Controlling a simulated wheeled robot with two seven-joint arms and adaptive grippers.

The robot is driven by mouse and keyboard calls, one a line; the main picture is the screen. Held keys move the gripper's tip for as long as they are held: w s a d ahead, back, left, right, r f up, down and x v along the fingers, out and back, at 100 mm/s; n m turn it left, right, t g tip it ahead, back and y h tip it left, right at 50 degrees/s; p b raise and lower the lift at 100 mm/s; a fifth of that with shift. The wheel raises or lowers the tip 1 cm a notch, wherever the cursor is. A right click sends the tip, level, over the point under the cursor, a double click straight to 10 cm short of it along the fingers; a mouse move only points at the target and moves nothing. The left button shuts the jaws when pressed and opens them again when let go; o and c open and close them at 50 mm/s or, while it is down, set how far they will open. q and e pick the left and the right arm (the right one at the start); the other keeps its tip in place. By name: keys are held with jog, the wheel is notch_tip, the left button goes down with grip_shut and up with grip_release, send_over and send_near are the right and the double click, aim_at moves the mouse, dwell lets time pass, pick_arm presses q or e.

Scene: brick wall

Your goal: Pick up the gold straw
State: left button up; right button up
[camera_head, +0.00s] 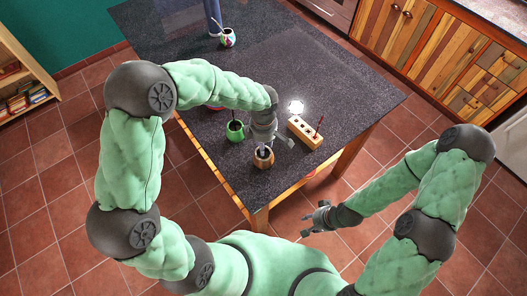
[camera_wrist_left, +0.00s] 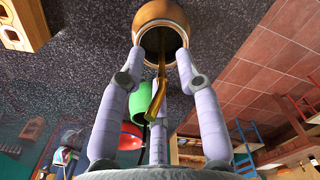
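The gold straw (camera_wrist_left: 161,80) stands in the dark opening of a brown round cup (camera_wrist_left: 163,18), leaning toward the wrist camera. The same brown cup (camera_head: 263,160) sits near the table's front edge in the head view, where I cannot make out the straw. My left gripper (camera_head: 275,138) is just above this cup. In the left wrist view its fingers (camera_wrist_left: 159,78) are spread, with the straw between them and no clear contact. My right gripper (camera_head: 312,222) is off the table's front right side, empty, with its fingers apart.
A wooden block with holes (camera_head: 301,130) holds a red straw (camera_head: 319,126), right of my left gripper. A green cup (camera_head: 235,131) stands close on its left. A patterned cup (camera_head: 228,38) is at the far side. Bare dark tabletop (camera_head: 335,80) lies to the right.

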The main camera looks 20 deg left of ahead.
pick_arm(q)
jog(key=shift+s+f, duration=0.1)
jog(key=shift+f, duration=0.2)
grip_shut()
